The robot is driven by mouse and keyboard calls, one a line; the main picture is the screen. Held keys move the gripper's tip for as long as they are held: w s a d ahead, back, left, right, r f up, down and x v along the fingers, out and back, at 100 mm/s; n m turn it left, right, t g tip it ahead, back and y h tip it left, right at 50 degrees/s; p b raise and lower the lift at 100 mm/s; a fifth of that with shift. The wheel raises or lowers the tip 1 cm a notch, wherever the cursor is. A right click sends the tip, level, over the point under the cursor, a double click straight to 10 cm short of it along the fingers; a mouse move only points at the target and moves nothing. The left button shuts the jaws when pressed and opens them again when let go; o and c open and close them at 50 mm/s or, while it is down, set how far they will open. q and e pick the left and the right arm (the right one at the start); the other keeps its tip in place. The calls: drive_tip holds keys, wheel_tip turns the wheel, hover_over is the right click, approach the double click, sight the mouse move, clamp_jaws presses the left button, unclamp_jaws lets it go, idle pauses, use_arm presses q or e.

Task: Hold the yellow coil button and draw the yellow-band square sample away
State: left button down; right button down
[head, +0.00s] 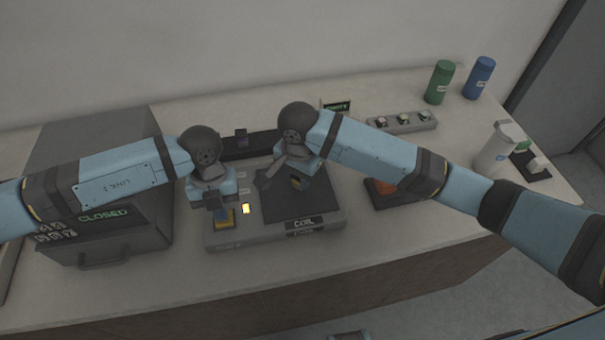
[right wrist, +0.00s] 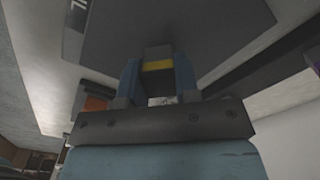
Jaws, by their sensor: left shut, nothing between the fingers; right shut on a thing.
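The grey coil unit (head: 270,235), labelled COIL, carries a dark square plate (head: 285,208) and a small lit yellow lamp (head: 246,208). My left gripper (head: 223,220) is shut and empty, pointing down over the unit's left part. Yellow shows at its fingertips, where the yellow coil button (head: 232,217) is mostly hidden; I cannot tell how far it is pressed. My right gripper (head: 296,184) is over the dark plate, shut on the yellow-band square sample (right wrist: 157,65). In the right wrist view, the grey sample with its yellow band sits between the blue fingers, close to the plate.
A grey box (head: 95,180) with a CLOSED display stands left. A dark tray with an orange pad (head: 383,187) is right of the coil unit. A knob panel (head: 402,121), green bottle (head: 440,82), blue bottle (head: 479,78) and white jug (head: 496,148) stand farther right.

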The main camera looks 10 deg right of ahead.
drive_tip(key=shift+a, duration=0.2)
drive_tip(key=shift+a, duration=0.3)
drive_tip(key=shift+d, duration=0.3)
drive_tip(key=shift+d, duration=1.75)
drive_tip(key=d+r, duration=0.4)
drive_tip(key=r, duration=0.5)
drive_tip(key=d+r, duration=0.4)
drive_tip(key=r, duration=0.5)
idle(1.8)
